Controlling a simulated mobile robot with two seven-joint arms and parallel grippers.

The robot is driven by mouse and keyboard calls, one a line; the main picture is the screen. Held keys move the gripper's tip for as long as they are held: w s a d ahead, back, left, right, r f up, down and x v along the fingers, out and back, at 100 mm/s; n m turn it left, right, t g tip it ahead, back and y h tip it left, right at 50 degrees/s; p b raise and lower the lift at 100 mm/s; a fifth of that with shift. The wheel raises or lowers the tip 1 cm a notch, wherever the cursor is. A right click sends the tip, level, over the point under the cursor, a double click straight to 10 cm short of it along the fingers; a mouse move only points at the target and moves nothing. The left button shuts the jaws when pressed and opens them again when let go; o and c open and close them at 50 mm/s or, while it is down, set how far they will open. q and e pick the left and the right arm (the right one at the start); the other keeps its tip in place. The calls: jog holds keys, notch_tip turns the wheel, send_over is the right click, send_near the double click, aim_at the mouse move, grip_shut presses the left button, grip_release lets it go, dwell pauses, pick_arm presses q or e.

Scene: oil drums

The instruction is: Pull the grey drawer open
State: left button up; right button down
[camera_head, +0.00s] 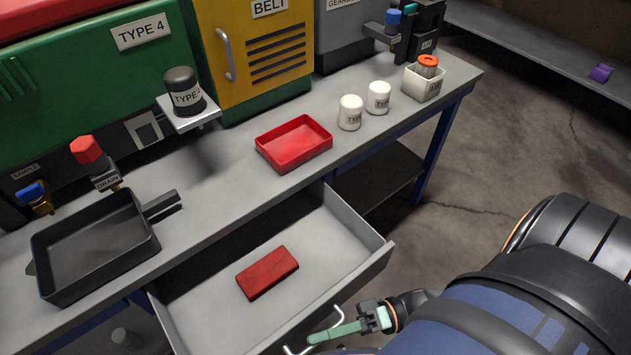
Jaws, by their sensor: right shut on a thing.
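The grey drawer (214,312) is pulled out from under the workbench. Its inside is exposed, and a dark red block (267,272) lies on its floor. The drawer's thin pale handle (339,312) shows at the front, at the lower edge of the view. My right gripper (334,332), with pale green fingers, is at the handle and shut on it. Part of the drawer front and the handle's lower end are cut off or hidden by the fingers. My left gripper is not in view.
On the bench (228,170) stand a black pan (95,250), a red tray (294,143), two white jars (350,112) and a small white box (424,82). Green and yellow machine housings line the back. Concrete floor (470,170) is open at right.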

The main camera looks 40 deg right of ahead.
jog(key=shift+s+d, duration=0.15)
jog(key=shift+s, duration=0.05)
dwell(0.3)
jog(key=c, duration=0.9)
grip_release()
jog(key=shift+s, duration=0.1)
jog(key=b+v, duration=0.1)
jog(key=v, duration=1.1)
jog(key=shift+d, duration=0.15)
jog(key=shift+s, duration=0.1)
